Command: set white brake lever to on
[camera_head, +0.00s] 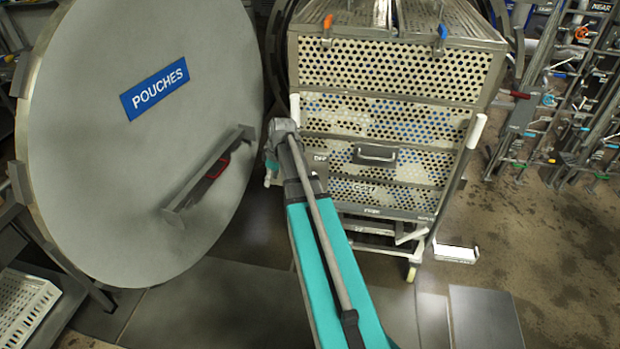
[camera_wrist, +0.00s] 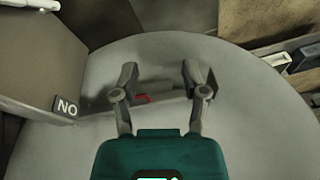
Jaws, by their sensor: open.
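I cannot tell for certain which white part is the brake lever. Near the caster of the perforated cart (camera_head: 398,82) are a short white lever (camera_head: 410,236) and a white pedal-like plate (camera_head: 457,254). In the wrist view a white bar (camera_wrist: 32,4) is cut off at the top left. Below it is a dark label (camera_wrist: 66,107) reading "NO", which could be "ON" upside down. My gripper (camera_wrist: 158,78) is open, with nothing between its fingers, and faces the round door. In the head view my wrist is left of the cart's front and the fingers are not clear.
The large round door (camera_head: 100,190) marked POUCHES stands open at the left, with a red-gripped handle bar (camera_head: 210,172). White upright handles (camera_head: 475,131) flank the cart. A metal rack (camera_head: 560,100) is at the right. Floor right of the cart is mostly clear.

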